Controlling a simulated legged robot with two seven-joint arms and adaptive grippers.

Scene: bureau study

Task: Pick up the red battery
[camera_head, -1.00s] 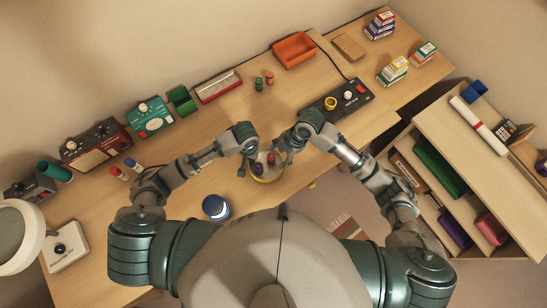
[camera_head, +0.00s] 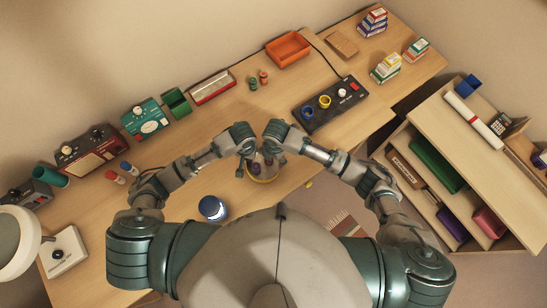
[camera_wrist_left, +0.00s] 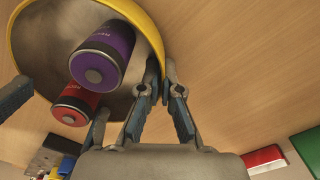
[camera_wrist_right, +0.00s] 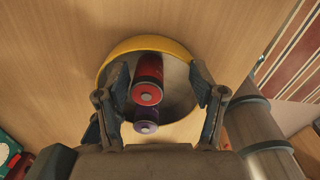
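The red battery (camera_wrist_right: 148,70) lies beside a purple battery (camera_wrist_right: 146,118) in a yellow-rimmed bowl (camera_wrist_right: 120,47). In the left wrist view, the red battery (camera_wrist_left: 75,104) is partly behind the purple one (camera_wrist_left: 104,54). My right gripper (camera_wrist_right: 164,85) is open over the bowl, its fingers on either side of the batteries and apart from them. My left gripper (camera_wrist_left: 163,78) has its fingertips closed together on the bowl's rim (camera_wrist_left: 150,32). In the head view the bowl (camera_head: 263,180) sits between both grippers and is partly hidden by them.
A black control box (camera_head: 331,105) with coloured rings lies to the right. Red and blue small cylinders (camera_head: 115,177) stand at the left, and an orange tray (camera_head: 288,49) at the back. The desk's middle is mostly clear.

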